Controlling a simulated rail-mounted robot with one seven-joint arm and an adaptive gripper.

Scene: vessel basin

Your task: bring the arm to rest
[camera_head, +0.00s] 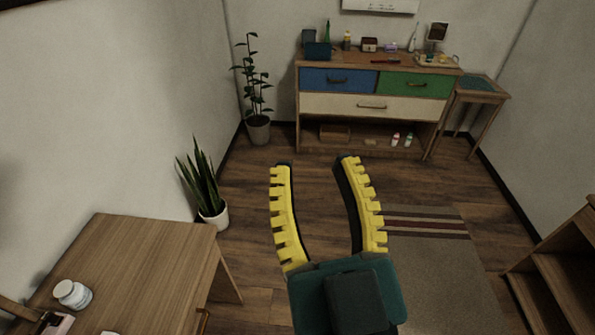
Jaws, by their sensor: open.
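My gripper (315,162) is in the lower middle of the head view. Its two yellow, ribbed fingers are spread apart, with a teal body behind them. It is open, and nothing shows between the fingers except the wooden floor beyond. The fingers point away toward the dresser and appear clear of everything around them. The gripper body hides part of the floor and the rug's left edge. The rest of my arm is not clearly in view.
A wooden table (150,250) stands at lower left, with a white jar (72,294) on it. A snake plant (205,185) and a taller plant (257,90) stand along the left wall. A dresser (330,105) is at the back, a shelf (560,265) at right. Open floor and a striped rug (440,265) lie between.

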